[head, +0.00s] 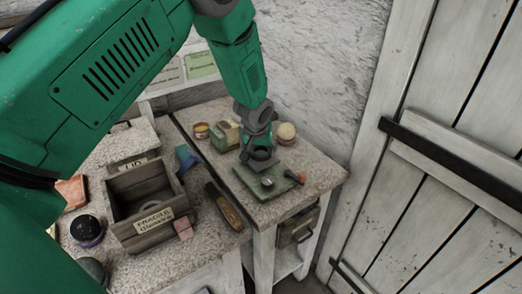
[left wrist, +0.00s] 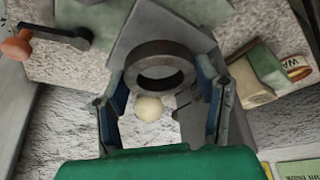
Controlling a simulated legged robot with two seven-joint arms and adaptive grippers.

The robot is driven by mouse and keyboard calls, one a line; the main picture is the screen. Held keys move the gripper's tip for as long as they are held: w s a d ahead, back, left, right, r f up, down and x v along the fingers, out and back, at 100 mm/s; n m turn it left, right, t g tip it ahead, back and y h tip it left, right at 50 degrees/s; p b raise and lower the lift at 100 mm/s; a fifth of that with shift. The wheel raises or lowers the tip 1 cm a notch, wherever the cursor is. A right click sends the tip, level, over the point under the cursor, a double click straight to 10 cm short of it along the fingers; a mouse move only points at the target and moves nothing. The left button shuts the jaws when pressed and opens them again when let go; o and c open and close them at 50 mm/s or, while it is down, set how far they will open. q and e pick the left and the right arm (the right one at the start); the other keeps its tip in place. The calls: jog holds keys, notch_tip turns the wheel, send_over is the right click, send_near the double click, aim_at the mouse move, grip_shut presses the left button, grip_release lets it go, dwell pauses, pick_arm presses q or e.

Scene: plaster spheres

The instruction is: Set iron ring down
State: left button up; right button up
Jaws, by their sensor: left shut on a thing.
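The iron ring is a dark, thick ring (left wrist: 160,47) held between the two fingers of my left gripper (left wrist: 162,84) in the left wrist view. In the head view my left gripper (head: 257,147) points down over the green-grey mat (head: 248,182) on the right-hand table, with the dark ring (head: 262,155) at its fingertips. The ring is over the back part of the mat. I cannot tell whether it touches the mat. My right gripper is not in view.
A pale sphere (head: 286,131) and a green box (head: 226,134) stand behind. A wooden crate (head: 126,212) and a brush (head: 229,207) lie left.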

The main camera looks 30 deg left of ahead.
pick_arm(q)
jog(key=shift+f+b, duration=0.35)
jog(key=shift+f, duration=0.25)
jog(key=o, duration=1.5)
jog(key=shift+r, duration=0.15)
jog(key=shift+r+p, duration=1.6)
jog(key=shift+r, duration=0.4)
